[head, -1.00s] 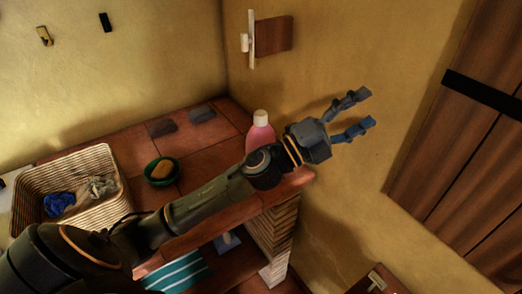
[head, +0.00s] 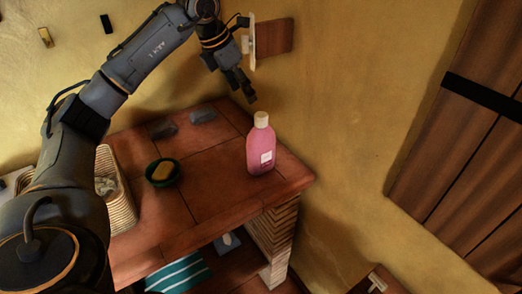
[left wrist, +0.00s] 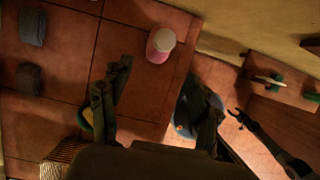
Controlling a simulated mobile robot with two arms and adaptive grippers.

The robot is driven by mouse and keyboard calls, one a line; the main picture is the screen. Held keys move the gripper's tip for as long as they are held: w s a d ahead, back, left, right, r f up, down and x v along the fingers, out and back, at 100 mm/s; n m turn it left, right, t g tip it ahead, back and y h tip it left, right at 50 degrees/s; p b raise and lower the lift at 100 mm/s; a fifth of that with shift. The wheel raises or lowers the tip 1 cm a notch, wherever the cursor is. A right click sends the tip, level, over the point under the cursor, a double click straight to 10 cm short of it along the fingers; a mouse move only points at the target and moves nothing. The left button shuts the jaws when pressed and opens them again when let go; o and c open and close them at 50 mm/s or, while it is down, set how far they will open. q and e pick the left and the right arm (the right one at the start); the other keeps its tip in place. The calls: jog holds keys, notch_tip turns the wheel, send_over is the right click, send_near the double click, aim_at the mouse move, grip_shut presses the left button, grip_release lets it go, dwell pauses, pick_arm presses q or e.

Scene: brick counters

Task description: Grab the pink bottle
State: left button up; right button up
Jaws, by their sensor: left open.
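The pink bottle (head: 261,150) with a pale cap stands upright on the tiled counter (head: 215,210), near its right end by the wall. It also shows from above in the left wrist view (left wrist: 158,47). My left gripper (head: 240,88) is above and behind the bottle in the head view, fingers pointing down, apart from it. In the left wrist view its two fingers are spread wide, with nothing between them, and the bottle lies beyond them. A dark arm with a small claw, seemingly my right gripper (left wrist: 237,117), shows at the lower right of the left wrist view; its jaws are too small to judge.
A green bowl with a yellow item (head: 162,172) sits left of the bottle. Two grey blocks (head: 203,116) lie at the back. A wicker basket (head: 120,205) is partly hidden by my arm. A wall fixture (head: 252,42) is close beside my left gripper.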

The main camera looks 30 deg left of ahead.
aim_at(260, 115)
pick_arm(q)
jog(key=p+x, duration=0.1)
jog(key=x, duration=0.6)
jog(key=shift+w+d, duration=0.1)
jog(key=shift+w+d+f+p, duration=0.25)
jog(key=shift+w+f+p, duration=0.05)
jog(key=shift+f+p, duration=0.1)
jog(key=p+x, duration=0.1)
jog(key=x, duration=0.2)
jog(key=shift+w+d+f, duration=0.2)
jog(key=shift+w+f, duration=0.05)
jog(key=shift+w, duration=0.05)
jog(key=shift+w+f, duration=0.15)
jog(key=shift+f, duration=0.2)
jog(key=shift+c, duration=0.5)
grip_shut()
jog(key=shift+r, duration=0.15)
